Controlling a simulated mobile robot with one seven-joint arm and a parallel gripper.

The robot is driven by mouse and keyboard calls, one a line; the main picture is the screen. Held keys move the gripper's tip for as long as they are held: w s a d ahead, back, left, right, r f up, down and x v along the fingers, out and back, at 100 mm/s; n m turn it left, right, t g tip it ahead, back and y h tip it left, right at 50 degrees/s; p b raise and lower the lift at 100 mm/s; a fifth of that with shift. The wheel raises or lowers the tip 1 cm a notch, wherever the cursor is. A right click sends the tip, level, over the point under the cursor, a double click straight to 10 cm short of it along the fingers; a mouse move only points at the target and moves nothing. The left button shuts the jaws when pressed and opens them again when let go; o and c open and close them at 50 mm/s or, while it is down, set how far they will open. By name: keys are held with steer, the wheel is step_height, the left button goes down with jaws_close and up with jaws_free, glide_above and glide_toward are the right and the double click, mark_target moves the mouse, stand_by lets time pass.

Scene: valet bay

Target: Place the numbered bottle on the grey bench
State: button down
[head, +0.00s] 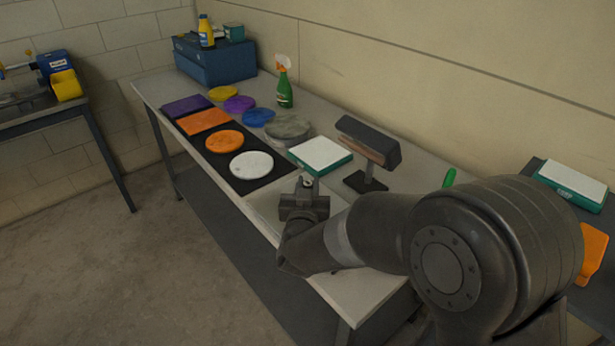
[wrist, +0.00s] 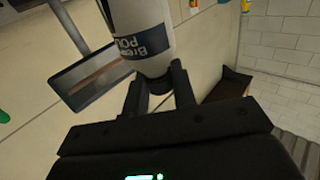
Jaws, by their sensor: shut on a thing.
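My gripper (head: 305,192) is over the near part of the long bench with a pale grey top (head: 365,292). In the wrist view my gripper (wrist: 160,88) is shut on the narrow dark end of a white bottle (wrist: 150,62). The bottle has a dark label with partly visible lettering; I see no number on the part in view. Its far end runs out of the wrist view. In the head view the bottle is mostly hidden by my gripper and arm. I cannot tell how high it is above the bench.
A dark stand (head: 368,145) and a green-and-white box (head: 320,154) are close to my gripper. Coloured pads, including a white one (head: 251,165), lie on a black mat. A green spray bottle (head: 284,85) and blue toolbox (head: 215,62) stand farther back. The bench's near end looks bare.

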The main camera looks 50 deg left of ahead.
steer(key=shift+f, duration=0.4)
steer(key=shift+f, duration=0.25)
steer(key=c, duration=1.1)
jaws_free()
steer(key=v, duration=1.1)
